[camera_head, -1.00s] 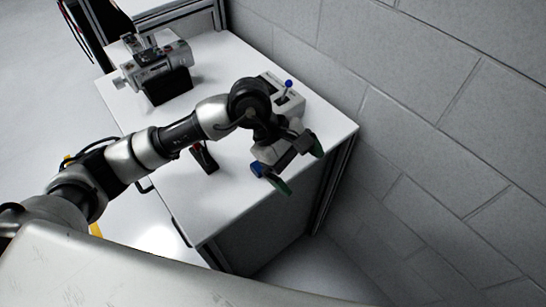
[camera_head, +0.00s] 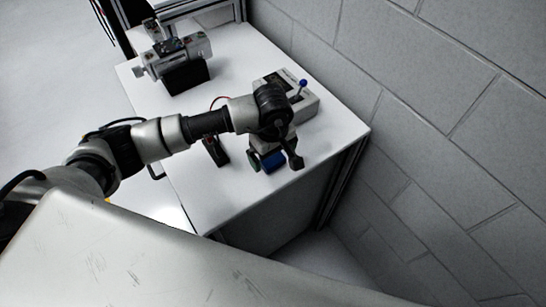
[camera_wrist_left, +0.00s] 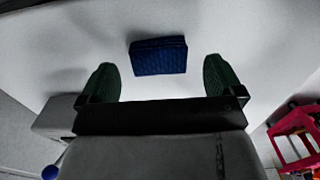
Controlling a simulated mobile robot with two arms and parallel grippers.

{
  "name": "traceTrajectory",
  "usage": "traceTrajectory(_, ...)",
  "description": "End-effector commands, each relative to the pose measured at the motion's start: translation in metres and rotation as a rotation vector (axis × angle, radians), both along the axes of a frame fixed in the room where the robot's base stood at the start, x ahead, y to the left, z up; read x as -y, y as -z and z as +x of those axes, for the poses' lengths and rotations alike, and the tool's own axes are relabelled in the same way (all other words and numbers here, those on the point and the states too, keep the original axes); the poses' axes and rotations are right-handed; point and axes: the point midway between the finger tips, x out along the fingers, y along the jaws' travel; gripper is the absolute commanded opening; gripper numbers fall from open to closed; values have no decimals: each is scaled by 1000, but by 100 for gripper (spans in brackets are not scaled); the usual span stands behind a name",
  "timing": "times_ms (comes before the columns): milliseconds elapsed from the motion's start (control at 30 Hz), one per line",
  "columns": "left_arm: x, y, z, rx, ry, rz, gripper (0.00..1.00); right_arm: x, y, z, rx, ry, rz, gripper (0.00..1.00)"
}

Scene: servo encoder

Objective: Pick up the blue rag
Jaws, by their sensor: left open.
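The blue rag (camera_wrist_left: 158,56) is a small, dark blue folded block on the white table. In the left wrist view it lies ahead of my left gripper (camera_wrist_left: 161,80), roughly centred between the two green-padded fingers and apart from both. In the head view the rag (camera_head: 272,161) shows below my left gripper (camera_head: 275,165), partly hidden by it. The left gripper is open and empty, pointing down. The right gripper is not in view.
The white table (camera_head: 235,185) ends close to the rag. A grey box with a blue knob (camera_head: 303,84) stands behind my left wrist. A dark device with a red wire (camera_head: 215,150) lies left of the rag. A silver machine (camera_head: 180,60) stands at the back left.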

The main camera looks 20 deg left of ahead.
Motion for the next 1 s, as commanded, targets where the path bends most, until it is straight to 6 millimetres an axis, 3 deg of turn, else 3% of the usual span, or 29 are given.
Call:
traceTrajectory(33,1,4,0,-6,-2,1,96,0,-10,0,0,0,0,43)
traceTrajectory(200,1,25,0,-2,-1,-1,96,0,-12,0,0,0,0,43)
traceTrajectory(467,1,28,1,1,0,-1,96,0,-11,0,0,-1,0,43)
traceTrajectory(800,1,28,1,1,0,-1,44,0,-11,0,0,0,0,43)
traceTrajectory(1000,1,28,1,1,0,-1,39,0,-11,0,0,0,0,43)
